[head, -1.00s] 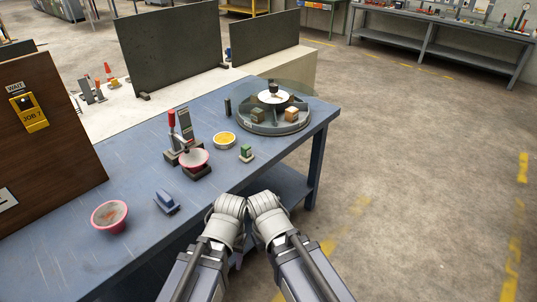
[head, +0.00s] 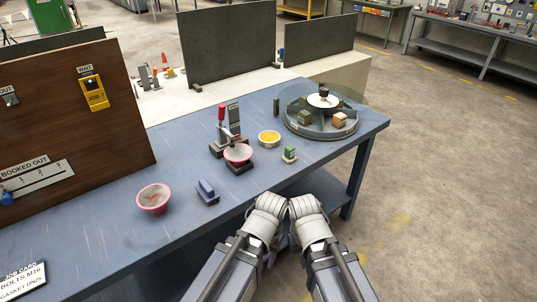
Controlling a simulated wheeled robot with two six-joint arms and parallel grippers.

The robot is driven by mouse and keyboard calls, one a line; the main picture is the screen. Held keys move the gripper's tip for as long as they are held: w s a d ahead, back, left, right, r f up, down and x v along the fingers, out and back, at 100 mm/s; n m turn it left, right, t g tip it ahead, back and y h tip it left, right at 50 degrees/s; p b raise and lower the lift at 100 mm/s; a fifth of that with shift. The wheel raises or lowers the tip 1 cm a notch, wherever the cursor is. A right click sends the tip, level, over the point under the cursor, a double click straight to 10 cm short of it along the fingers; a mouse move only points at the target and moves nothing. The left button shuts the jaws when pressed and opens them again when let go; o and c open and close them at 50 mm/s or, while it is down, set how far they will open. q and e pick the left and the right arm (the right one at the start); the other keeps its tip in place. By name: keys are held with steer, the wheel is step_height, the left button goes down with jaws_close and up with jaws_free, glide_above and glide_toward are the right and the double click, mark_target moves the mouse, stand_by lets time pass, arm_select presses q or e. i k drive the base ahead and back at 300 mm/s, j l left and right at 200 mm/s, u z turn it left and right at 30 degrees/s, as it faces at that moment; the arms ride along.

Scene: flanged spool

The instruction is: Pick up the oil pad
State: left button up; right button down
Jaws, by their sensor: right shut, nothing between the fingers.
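A round, shallow tin with a yellow top (head: 269,139) sits on the blue table, right of the red-handled clamp; it may be the oil pad, but I cannot tell for sure. A small green block on a pale base (head: 289,154) stands just in front of it, and a blue block (head: 207,192) lies nearer the front edge. My left gripper (head: 268,205) and right gripper (head: 306,208) are side by side at the table's front edge, apart from these things. The right is shut and empty. The left's fingers are hidden.
A round divided tray (head: 318,124) with blocks fills the table's right end. A brown board (head: 70,130) stands at left. The front middle of the table is clear.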

mark_target(290, 157)
steer(key=i+l+u, duration=0.25)
steer(key=i+u, duration=0.15)
steer(key=i+l+u, duration=0.35)
steer(key=i+l, duration=0.15)
steer(key=i, duration=0.05)
